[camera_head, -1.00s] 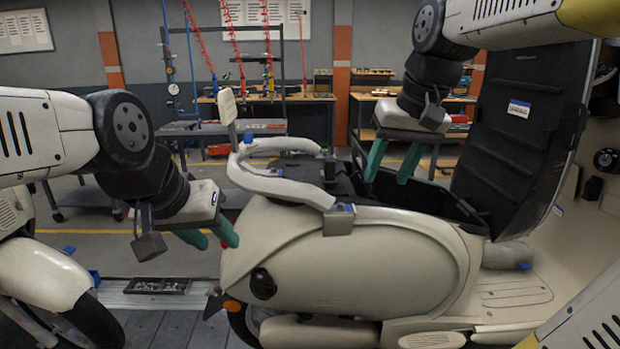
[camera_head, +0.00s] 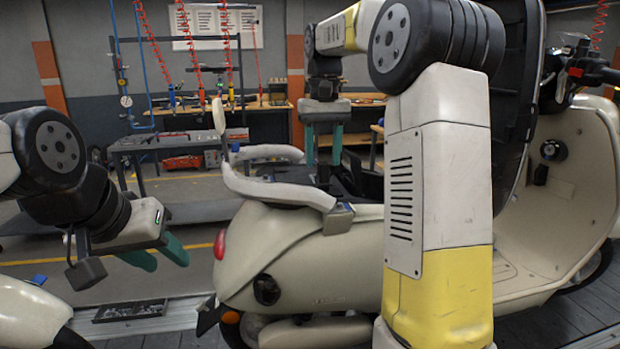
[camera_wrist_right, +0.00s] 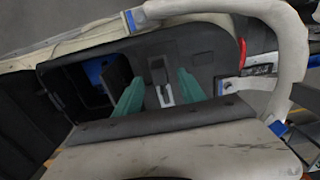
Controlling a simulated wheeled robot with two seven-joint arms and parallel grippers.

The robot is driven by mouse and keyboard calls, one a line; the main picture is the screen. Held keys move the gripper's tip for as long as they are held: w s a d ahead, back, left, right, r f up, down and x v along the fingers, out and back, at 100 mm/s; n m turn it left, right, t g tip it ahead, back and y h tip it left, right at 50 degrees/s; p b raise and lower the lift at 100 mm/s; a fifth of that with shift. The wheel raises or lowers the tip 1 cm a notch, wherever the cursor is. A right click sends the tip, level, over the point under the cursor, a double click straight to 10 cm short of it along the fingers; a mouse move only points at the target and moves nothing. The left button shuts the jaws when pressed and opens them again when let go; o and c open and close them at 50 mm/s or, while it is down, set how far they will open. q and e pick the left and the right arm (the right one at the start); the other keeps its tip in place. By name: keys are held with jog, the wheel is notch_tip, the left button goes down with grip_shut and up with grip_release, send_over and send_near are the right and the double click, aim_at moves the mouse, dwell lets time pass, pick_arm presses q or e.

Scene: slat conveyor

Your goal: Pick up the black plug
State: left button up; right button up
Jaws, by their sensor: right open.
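The black plug (camera_wrist_right: 158,72) appears as a small dark upright piece in the scooter's open seat compartment, above a light grey tab in the right wrist view. In the head view a dark upright piece (camera_head: 323,172), likely the same plug, stands behind the grab rail. My right gripper (camera_head: 323,152) is open above it, with green fingers pointing down. In the right wrist view the fingers (camera_wrist_right: 160,80) lie on either side of the plug, apart from each other. I cannot tell their height over it. My left gripper (camera_head: 169,263) is open and empty, left of the scooter's tail.
The cream scooter (camera_head: 305,255) has a pale padded grab rail (camera_head: 275,188) around the compartment's rear. Its raised black seat (camera_head: 515,110) stands right of my right arm, which hides part of the scooter. A dark tray (camera_head: 130,311) lies on the conveyor's edge. Workbenches (camera_head: 250,108) stand behind.

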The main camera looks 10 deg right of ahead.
aim_at(324, 163)
jog(key=shift+s+f, duration=0.2)
jog(key=shift+f, duration=1.75)
grip_shut()
jog(key=shift+r, duration=0.85)
notch_tip(324, 163, up, 2)
jog(key=shift+r, duration=0.1)
jog(key=s+r, duration=0.1)
jog(key=s, duration=1.5)
notch_tip(324, 163, up, 7)
jog(key=shift+d+r, duration=0.2)
